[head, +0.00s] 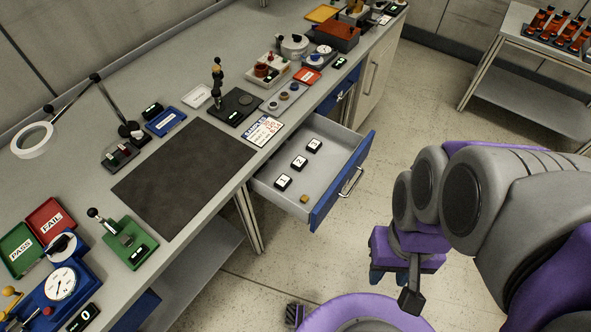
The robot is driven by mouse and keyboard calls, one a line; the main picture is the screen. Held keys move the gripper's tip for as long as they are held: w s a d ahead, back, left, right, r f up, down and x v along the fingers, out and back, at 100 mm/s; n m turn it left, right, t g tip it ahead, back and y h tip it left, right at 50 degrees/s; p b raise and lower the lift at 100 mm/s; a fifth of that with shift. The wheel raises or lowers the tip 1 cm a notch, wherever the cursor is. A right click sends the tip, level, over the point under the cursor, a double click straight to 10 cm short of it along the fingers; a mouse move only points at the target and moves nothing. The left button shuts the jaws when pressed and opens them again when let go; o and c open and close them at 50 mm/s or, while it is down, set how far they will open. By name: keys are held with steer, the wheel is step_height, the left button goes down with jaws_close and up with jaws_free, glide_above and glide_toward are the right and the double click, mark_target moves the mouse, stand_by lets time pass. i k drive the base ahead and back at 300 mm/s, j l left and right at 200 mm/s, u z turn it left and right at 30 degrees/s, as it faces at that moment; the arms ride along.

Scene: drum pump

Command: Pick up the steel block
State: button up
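I cannot single out a steel block for certain. The open drawer (342,182) holds small blocks with white tops marked 1 (283,182), 2 (299,163) and 3 (314,146), plus a small brass-coloured block (304,199) near its front left corner. My gripper (401,281) is in the air to the right of the drawer, apart from these blocks. It points downward and its fingers are partly hidden, so its opening is unclear. Nothing is visibly held in it.
The grey bench carries a dark mat (185,178), a green lever fixture (130,242), a tray of round parts (286,97) and PASS (20,248) and FAIL (51,221) bins. A rack table (530,75) stands at the far right. The floor beyond the drawer is clear.

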mark_target(124, 240)
steer(key=u, duration=2.25)
